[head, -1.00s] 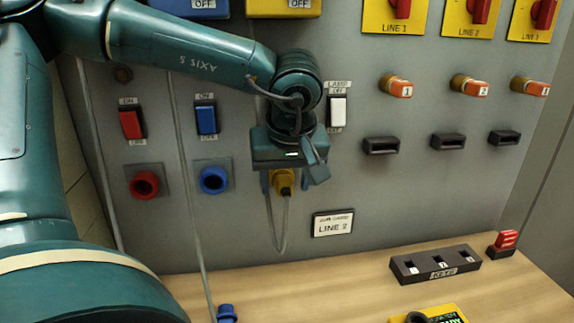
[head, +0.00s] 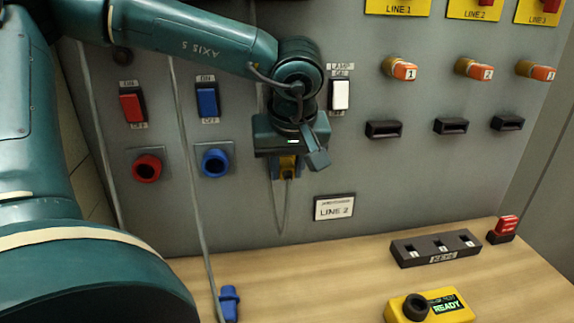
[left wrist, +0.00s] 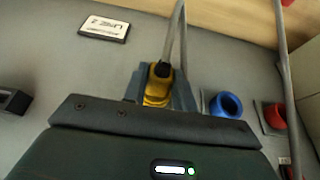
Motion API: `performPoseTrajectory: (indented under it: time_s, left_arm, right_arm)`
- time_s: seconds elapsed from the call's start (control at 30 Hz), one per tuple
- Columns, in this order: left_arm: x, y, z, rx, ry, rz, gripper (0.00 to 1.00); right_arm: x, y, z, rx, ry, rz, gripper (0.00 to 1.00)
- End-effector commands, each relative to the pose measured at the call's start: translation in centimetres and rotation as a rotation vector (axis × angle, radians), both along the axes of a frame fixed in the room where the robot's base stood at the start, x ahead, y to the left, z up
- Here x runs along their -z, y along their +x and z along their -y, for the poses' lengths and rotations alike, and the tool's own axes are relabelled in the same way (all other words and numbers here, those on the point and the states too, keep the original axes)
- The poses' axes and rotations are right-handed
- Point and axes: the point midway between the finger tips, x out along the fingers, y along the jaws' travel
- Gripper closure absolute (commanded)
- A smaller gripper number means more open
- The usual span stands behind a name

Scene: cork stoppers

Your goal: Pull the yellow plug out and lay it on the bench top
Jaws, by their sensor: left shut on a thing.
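The yellow plug (head: 288,166) is at the panel, below my left gripper's body, with its grey cable hanging in a loop. My left gripper (head: 285,173) is shut on it, one finger on each side. In the left wrist view the yellow plug (left wrist: 158,82) sits between the fingers, its cable running up the picture. Its socket is hidden, so I cannot tell how deep the plug sits. The wooden bench top (head: 330,275) lies below the panel. My right gripper is not in view.
A blue plug (head: 229,303) lies on the bench at the front left, with a cable beside it. A yellow READY box (head: 445,306), a key rack (head: 437,249) and a red block (head: 504,229) stand to the right. The bench between is clear.

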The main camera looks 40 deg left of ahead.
Motion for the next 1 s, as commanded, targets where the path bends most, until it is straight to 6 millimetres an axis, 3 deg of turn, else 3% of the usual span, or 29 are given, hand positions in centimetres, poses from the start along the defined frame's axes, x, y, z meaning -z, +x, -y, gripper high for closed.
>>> performPoseTrajectory:
  time_s: [1.0]
  left_arm:
    - [0.0,-0.9,1.2,0.000,0.000,0.001,0.97]
  right_arm:
    - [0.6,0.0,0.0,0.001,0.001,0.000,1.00]
